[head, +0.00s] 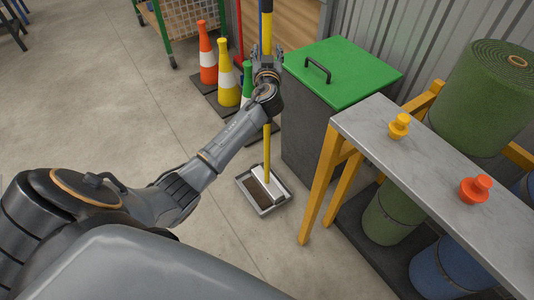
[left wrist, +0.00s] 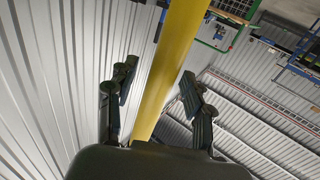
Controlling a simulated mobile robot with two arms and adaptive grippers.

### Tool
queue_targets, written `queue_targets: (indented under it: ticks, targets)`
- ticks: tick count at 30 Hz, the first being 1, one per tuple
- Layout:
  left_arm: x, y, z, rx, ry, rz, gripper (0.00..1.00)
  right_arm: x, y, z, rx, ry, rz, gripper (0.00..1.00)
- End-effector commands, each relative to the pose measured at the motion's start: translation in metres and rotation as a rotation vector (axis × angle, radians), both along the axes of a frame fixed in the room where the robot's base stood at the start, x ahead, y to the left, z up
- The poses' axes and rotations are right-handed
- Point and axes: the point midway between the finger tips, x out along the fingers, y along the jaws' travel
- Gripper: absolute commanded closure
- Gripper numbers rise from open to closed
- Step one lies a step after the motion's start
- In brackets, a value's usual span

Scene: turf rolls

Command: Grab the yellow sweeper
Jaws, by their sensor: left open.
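The yellow sweeper (head: 267,150) stands upright in the head view, a long yellow handle above a white head (head: 269,185) that rests in a grey dustpan-like tray (head: 243,180) on the floor. My left gripper (head: 266,56) is at the upper part of the handle and hides a piece of it. In the left wrist view the yellow handle (left wrist: 172,65) runs between the two fingers of my open left gripper (left wrist: 160,92). I cannot tell whether a finger touches it. My right gripper is not in view.
A grey bin with a green lid (head: 345,72) stands right of the handle. Orange (head: 207,60), yellow (head: 227,85) and green cones stand left of it. A grey-topped table (head: 430,160) with yellow legs is at the right, with turf rolls (head: 485,90) behind.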

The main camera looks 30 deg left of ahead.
Motion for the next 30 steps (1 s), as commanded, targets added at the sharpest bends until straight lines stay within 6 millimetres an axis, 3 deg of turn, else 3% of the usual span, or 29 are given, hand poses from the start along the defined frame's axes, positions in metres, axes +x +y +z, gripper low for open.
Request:
queue_targets:
  ticks: [8,15,16,30]
  targets:
    - [0.0025,0.0019,-0.0003,-0.001,0.001,0.0,0.48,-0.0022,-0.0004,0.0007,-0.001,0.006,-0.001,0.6]
    - [0.0024,0.0017,-0.0003,-0.001,0.001,0.0,0.97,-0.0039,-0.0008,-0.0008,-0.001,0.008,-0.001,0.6]
    - [0.0024,0.0017,-0.0003,-0.001,0.001,0.0,1.0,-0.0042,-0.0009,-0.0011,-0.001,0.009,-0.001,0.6]
    - [0.0023,0.0013,-0.0008,-0.001,0.002,-0.001,1.0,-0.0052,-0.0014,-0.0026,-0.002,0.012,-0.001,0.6]
